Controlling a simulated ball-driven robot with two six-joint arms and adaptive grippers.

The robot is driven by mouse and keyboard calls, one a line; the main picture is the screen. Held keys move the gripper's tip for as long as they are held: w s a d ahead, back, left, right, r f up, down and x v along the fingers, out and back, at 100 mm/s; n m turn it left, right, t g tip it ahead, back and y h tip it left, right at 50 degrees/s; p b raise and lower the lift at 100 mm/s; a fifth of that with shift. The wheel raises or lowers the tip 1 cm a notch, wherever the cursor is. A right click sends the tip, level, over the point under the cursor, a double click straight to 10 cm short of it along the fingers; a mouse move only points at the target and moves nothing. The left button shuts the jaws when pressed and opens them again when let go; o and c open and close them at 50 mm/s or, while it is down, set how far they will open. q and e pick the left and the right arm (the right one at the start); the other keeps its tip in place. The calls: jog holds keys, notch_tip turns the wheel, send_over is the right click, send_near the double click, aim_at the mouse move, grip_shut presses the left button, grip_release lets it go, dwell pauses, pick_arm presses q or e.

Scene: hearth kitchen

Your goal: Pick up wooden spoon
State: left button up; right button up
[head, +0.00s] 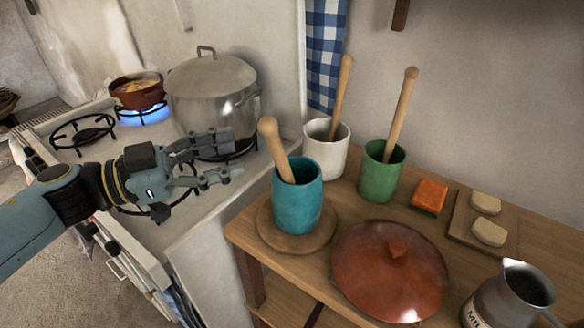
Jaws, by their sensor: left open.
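Three wooden handles with rounded ends stand in three cups on the wooden table, and their lower ends are hidden inside. One wooden spoon (275,148) leans left in the teal cup (297,203). Another wooden spoon (341,95) stands in the white cup (328,158). A third wooden spoon (402,112) stands in the green cup (380,178). My left gripper (232,157) is open and empty over the stove's right side, its fingers pointing right toward the spoon in the teal cup, apart from it. My right gripper is not in view.
The teal cup stands on a round wooden board (262,226). A red-brown lid (355,270), an orange block (430,196), a board (458,222) with two pale pieces and a metal milk jug (485,300) share the table. A large pot (207,100) and a lit burner (146,116) are on the stove.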

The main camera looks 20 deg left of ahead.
aim_at(277, 163)
pick_arm(q)
jog(key=p+x, duration=0.1)
jog(key=x, duration=0.3)
jog(key=p+x, duration=0.1)
jog(key=x, duration=0.2)
jog(key=shift+s+d, duration=0.1)
jog(key=shift+d, duration=0.7)
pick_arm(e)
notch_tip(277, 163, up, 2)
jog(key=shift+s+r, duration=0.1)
pick_arm(q)
jog(key=shift+a, duration=0.1)
jog(key=shift+c, duration=0.4)
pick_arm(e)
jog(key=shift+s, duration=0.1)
pick_arm(q)
grip_shut()
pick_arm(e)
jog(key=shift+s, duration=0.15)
